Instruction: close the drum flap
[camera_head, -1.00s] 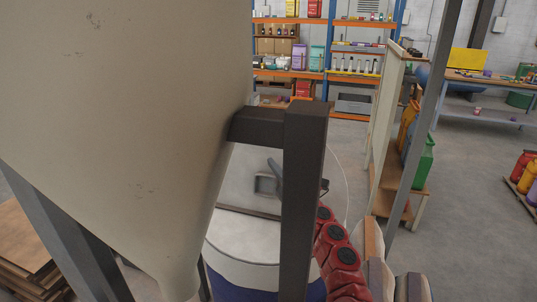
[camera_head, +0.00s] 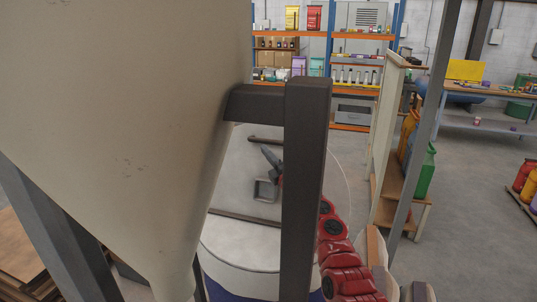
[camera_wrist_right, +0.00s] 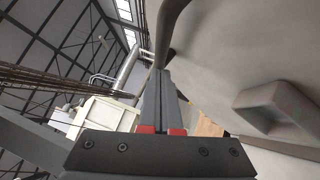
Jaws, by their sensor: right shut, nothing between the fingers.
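The pale grey drum flap (camera_head: 232,172) shows in the head view beyond the white drum top (camera_head: 238,245), with a dark straight edge between them. It carries a dark bar and a square block (camera_head: 264,190); the post hides its right part. Its exact tilt is hard to tell. My right gripper (camera_head: 269,156) is shut and empty, in front of the flap between bar and block. In the right wrist view my shut fingers (camera_wrist_right: 162,75) point toward the dark curved bar (camera_wrist_right: 172,22); contact is unclear. The flap's grey face (camera_wrist_right: 235,60) and block (camera_wrist_right: 275,108) lie right. My left gripper is out of view.
A large beige hopper (camera_head: 120,120) fills the left of the head view. A dark frame post (camera_head: 305,190) stands before the drum and my red right arm. A wooden shelf unit (camera_head: 387,140) with bottles is to the right. Open floor (camera_head: 465,190) lies beyond it.

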